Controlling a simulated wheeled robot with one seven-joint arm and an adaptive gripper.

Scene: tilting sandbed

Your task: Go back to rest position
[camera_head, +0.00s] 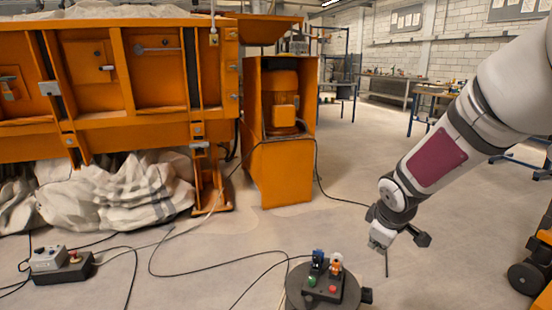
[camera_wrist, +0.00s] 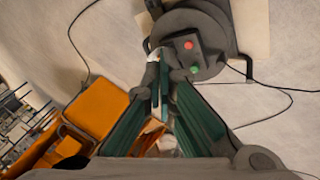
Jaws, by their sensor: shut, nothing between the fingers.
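My arm reaches in from the right in the head view, and my gripper (camera_head: 384,250) hangs low over the floor, right of a small control box (camera_head: 335,290). The box has a green and a red button and sits on a round dark stand (camera_head: 296,283). In the wrist view the green-sided fingers of my gripper (camera_wrist: 163,75) are shut and empty. The round stand (camera_wrist: 208,20) and the box (camera_wrist: 178,48) lie beyond the fingertips. The fingertips look close to the box, but I cannot tell the gap.
A large orange sandbed frame (camera_head: 85,85) fills the left, with an orange motor housing (camera_head: 280,175) beside it. A grey switch box (camera_head: 48,259) lies on the floor at left. Black cables (camera_head: 215,267) cross the floor. Workbenches (camera_head: 395,88) stand at the back right.

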